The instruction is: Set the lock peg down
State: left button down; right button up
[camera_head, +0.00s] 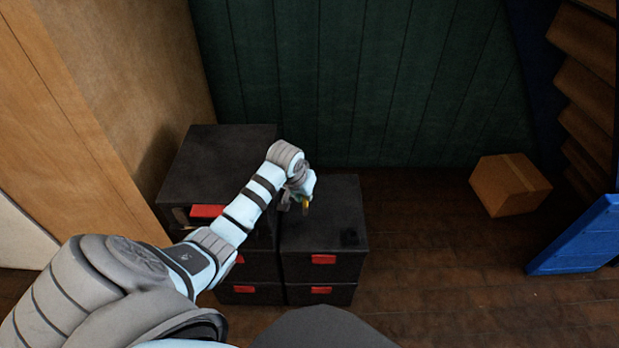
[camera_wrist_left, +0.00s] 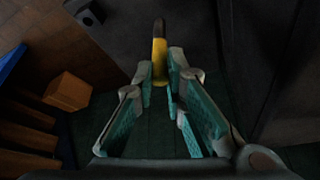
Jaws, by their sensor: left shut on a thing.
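The lock peg is a small yellow piece with a brownish tip (camera_wrist_left: 160,58); in the head view it is a tiny yellow spot (camera_head: 306,207). My left gripper (camera_wrist_left: 162,72) is shut on the peg, whose tip points away from the fingers. In the head view the left gripper (camera_head: 303,199) is over the dark top of the right-hand drawer stack (camera_head: 335,205). I cannot tell how high the peg is above that top. My right gripper is not in view.
A taller black drawer stack (camera_head: 215,150) with red handles stands to the left. A small dark block (camera_head: 350,237) is near the front right of the lower top, also in the wrist view (camera_wrist_left: 91,15). A cardboard box (camera_head: 510,184) and blue panel (camera_head: 580,240) are at right.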

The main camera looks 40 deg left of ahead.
pick_arm(q)
notch_tip(320, 180, down, 12)
jog(key=b, duration=0.4)
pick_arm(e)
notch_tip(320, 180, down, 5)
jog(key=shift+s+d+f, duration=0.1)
pick_arm(q)
jog(key=shift+f, duration=0.2)
jog(key=c, duration=1.6)
grip_release()
jog(key=shift+c, duration=0.2)
jog(key=p+v, duration=0.6)
jog(key=v, duration=0.6)
jog(key=shift+r, duration=0.15)
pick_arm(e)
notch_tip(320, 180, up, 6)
